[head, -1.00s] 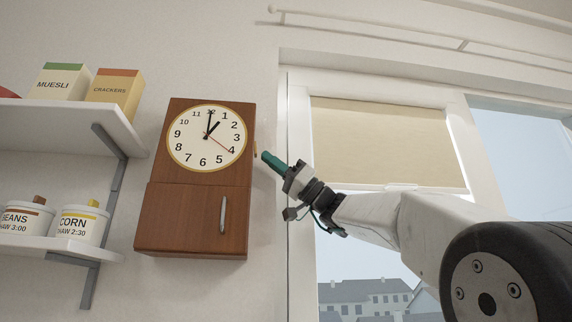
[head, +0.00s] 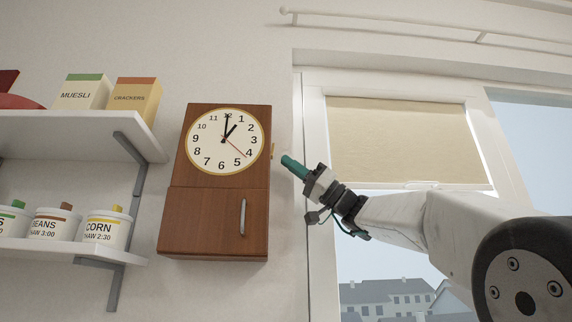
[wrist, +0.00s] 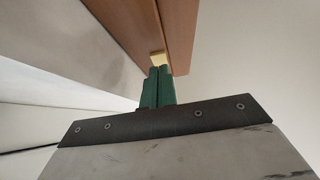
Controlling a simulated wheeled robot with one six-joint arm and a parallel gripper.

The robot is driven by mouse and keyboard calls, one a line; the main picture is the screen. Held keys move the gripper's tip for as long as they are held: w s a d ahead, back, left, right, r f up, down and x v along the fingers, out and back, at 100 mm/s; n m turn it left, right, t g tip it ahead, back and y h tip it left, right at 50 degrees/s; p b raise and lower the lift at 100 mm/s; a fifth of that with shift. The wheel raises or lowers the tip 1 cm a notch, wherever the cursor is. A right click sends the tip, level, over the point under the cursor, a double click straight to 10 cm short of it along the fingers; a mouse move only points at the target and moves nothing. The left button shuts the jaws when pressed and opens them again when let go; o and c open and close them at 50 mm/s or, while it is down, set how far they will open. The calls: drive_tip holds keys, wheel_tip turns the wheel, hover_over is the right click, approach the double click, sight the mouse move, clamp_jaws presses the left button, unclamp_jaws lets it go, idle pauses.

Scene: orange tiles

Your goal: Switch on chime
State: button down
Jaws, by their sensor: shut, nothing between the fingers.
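A brown wooden wall clock (head: 200,180) hangs on the wall, its white dial showing about one o'clock. A small pale brass-coloured lever (head: 273,150) sticks out of its right side, level with the dial. In the wrist view the lever (wrist: 158,58) lies just beyond my fingertips, against the wooden side. My gripper (head: 287,161) has green fingers, which are shut and empty. It is just right of the lever and slightly lower in the head view. In the wrist view the fingers (wrist: 160,72) look very close to the lever; I cannot tell whether they touch.
Shelves (head: 70,130) with food boxes and labelled jars stand left of the clock. The clock's lower door has a metal handle (head: 242,216). A window with a beige blind (head: 400,140) is behind my arm on the right. Bare wall lies between clock and window frame.

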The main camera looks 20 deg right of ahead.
drive_tip(key=f+v, duration=0.1)
drive_tip(key=v, duration=1)
drive_tip(key=shift+a, duration=0.2)
drive_tip(key=shift+w+a+f, duration=0.1)
drive_tip(key=shift+f, duration=0.05)
